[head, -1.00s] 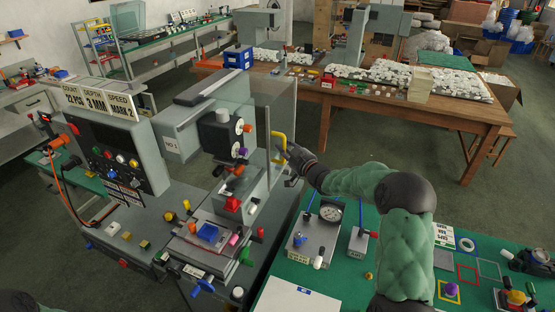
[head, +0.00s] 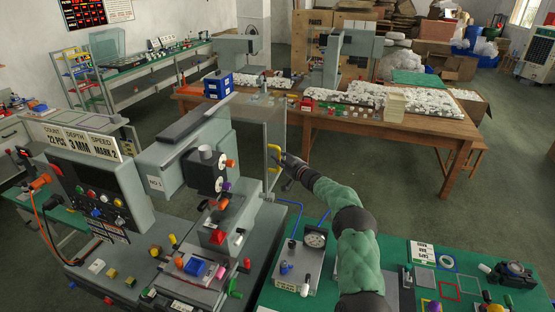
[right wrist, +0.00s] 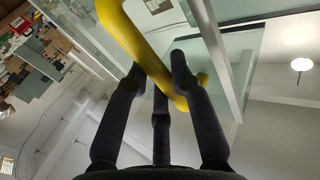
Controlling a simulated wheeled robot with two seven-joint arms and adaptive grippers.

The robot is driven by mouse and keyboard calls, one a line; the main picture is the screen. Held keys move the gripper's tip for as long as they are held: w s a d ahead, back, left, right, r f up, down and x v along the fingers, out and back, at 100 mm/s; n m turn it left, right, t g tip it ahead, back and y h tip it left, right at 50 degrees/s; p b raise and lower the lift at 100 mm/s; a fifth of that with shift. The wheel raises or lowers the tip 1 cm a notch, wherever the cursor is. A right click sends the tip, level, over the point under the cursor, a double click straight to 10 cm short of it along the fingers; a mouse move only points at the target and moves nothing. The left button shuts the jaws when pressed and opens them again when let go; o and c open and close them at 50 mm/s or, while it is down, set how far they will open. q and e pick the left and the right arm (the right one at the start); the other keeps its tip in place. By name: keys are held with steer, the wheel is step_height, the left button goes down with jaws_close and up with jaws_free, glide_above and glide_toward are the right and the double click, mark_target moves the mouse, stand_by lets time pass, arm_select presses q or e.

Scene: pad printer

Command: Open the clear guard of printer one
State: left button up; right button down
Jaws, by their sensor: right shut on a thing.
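Printer one, a grey machine marked NO 1 (head: 155,183), stands at the left front in the head view. Its clear guard (head: 275,122) is an upright see-through panel at the printer's right side, and the print head shows uncovered in front. A yellow bar handle (head: 273,153) is on the guard. My right gripper (head: 280,161) is at this handle, with its arm reaching in from the lower right. In the right wrist view, the dark fingers (right wrist: 158,68) are shut around the yellow handle (right wrist: 133,42), with the clear panel (right wrist: 222,55) behind. My left gripper is out of view.
A control panel (head: 92,180) stands left of the print head. A green table (head: 385,262) with gauges and small parts lies below my right arm. A wooden table (head: 420,128) with white parts stands behind. Open floor (head: 400,180) lies between the tables.

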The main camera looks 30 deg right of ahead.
steer(key=shift+w+d, duration=0.2)
steer(key=shift+d, duration=0.05)
steer(key=c, duration=1)
jaws_free()
steer(key=shift+c, duration=0.2)
steer(key=shift+s, duration=0.1)
steer(key=s+d, duration=0.1)
steer(key=s, duration=1)
steer(key=shift+s+d, duration=0.3)
